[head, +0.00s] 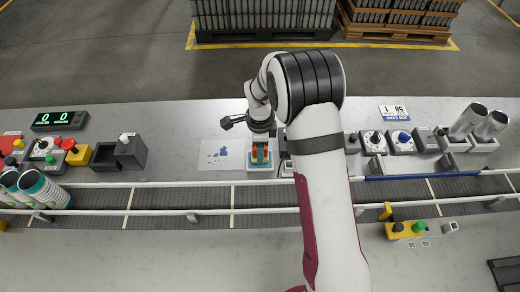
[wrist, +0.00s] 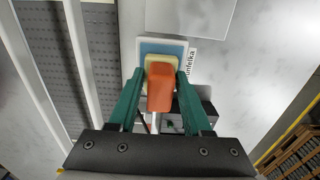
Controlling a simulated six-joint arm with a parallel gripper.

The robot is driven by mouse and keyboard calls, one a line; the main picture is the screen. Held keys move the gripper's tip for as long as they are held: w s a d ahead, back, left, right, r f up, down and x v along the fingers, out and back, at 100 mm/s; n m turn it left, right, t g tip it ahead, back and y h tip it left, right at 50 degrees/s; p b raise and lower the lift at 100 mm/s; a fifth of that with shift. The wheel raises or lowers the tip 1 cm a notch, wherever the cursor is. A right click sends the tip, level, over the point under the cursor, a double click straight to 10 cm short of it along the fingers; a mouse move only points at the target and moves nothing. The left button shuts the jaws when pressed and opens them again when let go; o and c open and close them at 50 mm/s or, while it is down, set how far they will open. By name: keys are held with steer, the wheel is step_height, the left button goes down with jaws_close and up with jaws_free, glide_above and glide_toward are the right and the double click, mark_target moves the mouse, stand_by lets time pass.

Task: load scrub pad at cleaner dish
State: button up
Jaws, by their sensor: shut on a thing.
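The scrub pad (wrist: 160,88) has an orange grip block over a pale yellow pad. My gripper (wrist: 161,84) has green fingers, one on each side of the pad, and is shut on it. The cleaner dish (wrist: 178,47) is a white-rimmed tray with a blue inside, and the pad is over it in the wrist view. In the head view my gripper (head: 261,152) points down over the dish (head: 259,180), near the conveyor's back edge. I cannot tell whether the pad touches the dish.
A white sheet with blue blotches (head: 222,154) lies left of the dish. The railed conveyor (head: 160,198) runs in front. A dark grey box (head: 130,152) and teal-banded cans (head: 42,190) are at left. Knob panels (head: 402,141) and metal cans (head: 468,121) are at right.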

steer(key=shift+f, duration=0.55)
stand_by(1.0)
steer(key=shift+r, duration=3.55)
